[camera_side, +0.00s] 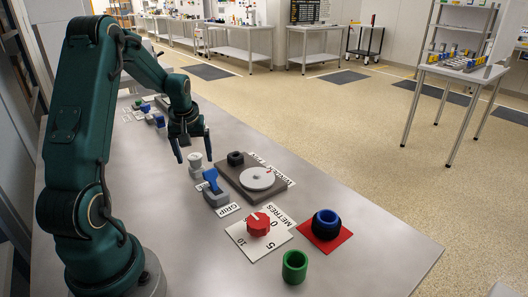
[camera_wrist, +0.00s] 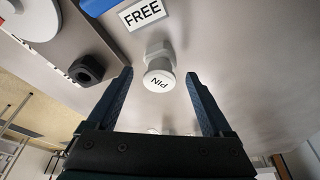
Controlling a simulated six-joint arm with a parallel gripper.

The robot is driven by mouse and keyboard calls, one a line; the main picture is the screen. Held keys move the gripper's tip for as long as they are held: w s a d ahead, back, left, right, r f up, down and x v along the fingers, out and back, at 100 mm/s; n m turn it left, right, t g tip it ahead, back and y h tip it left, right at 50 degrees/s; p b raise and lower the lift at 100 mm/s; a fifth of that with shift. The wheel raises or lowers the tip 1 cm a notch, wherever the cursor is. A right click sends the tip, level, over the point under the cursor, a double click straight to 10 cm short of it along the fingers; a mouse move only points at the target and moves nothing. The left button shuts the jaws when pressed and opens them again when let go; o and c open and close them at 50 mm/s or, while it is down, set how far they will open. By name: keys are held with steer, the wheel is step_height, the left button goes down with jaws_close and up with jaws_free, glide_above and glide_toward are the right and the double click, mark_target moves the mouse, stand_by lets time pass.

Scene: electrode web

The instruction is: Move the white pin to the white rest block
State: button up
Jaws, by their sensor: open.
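The white pin (camera_wrist: 160,79), with PIN on its round cap, stands beyond and between my fingertips in the wrist view. A pale collar or base (camera_wrist: 157,50) shows next to it. In the side view the pin (camera_side: 195,159) is upright on the table. My gripper (camera_side: 194,161) is open and points down, its two fingers apart on either side of the pin in the picture; it also shows in the wrist view (camera_wrist: 159,76). I see no contact, and the exact height gap cannot be told. I cannot clearly make out the white rest block.
A grey clamp with a blue lever (camera_side: 212,182) stands close by, between FREE and GRIP labels. A brown board (camera_side: 238,183) carries a white disc (camera_side: 257,178) and a black nut (camera_side: 235,158). A red knob (camera_side: 258,224), blue-black ring (camera_side: 326,224) and green cup (camera_side: 294,267) stand nearer.

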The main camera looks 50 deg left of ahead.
mark_target(197, 157)
steer(key=shift+v, duration=2.2)
steer(key=shift+w+d+r, duration=0.1)
steer(key=shift+w+d, duration=0.15)
steer(key=w+d+r+m+t, duration=0.1)
steer(key=d+r+m+t, duration=0.15)
steer(key=d+r, duration=0.35)
steer(key=w+d+r+m+t, duration=0.1)
steer(key=d+r+m, duration=0.25)
steer(key=d, duration=0.45)
steer(key=s+d+f+m+h, duration=0.2)
steer(key=s+d+m, duration=0.4)
steer(key=s+d, duration=0.5)
steer(key=shift+s+d+h, duration=0.35)
steer(key=shift+d+h, duration=0.15)
steer(key=shift+d, duration=0.4)
